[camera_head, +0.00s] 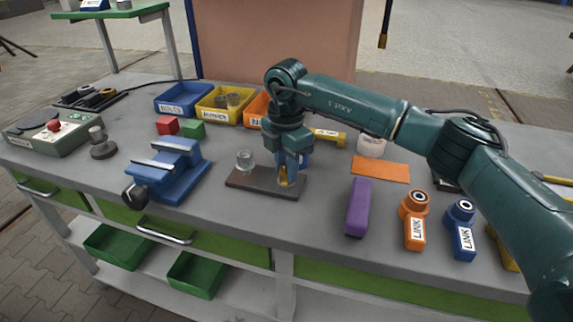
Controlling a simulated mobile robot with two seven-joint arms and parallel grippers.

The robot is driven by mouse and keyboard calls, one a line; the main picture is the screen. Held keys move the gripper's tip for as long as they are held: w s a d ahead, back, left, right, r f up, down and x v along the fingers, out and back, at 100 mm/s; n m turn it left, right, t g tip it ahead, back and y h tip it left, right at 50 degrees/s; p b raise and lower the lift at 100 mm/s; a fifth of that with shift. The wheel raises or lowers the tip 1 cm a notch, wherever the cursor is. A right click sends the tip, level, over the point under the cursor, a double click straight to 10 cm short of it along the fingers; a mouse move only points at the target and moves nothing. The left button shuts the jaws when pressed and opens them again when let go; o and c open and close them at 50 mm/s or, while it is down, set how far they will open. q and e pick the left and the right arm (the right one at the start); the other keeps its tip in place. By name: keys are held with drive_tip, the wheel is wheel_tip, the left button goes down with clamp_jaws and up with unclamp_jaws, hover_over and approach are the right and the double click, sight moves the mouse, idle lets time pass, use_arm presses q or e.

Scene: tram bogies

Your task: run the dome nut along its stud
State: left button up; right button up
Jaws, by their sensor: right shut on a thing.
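The brass dome nut (284,180) is at the right end of a dark flat plate (252,184) on the bench. My right gripper (286,168) points straight down over it and is shut on it. The stud is hidden by the nut and the fingers, so I cannot tell how far along it the nut sits. My left gripper is not in view.
A clear, glassy piece (245,160) stands on the plate's left part. A blue vise (172,172) is to the left, and a purple block (358,207) to the right. Blue (180,104) and yellow (213,112) bins stand behind. Orange (414,232) and blue (462,237) links lie further right.

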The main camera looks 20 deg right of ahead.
sight(286, 169)
drive_tip(key=shift+w+r, duration=0.15)
drive_tip(key=shift+r, duration=0.2)
drive_tip(key=o, duration=0.7)
drive_tip(key=shift+c, duration=0.2)
drive_tip(key=o, duration=0.3)
drive_tip(key=shift+f, duration=0.2)
drive_tip(key=shift+o, duration=0.2)
wheel_tip(286, 169, up, 13)
drive_tip(key=shift+r+b, duration=0.15)
drive_tip(key=shift+b, duration=0.3)
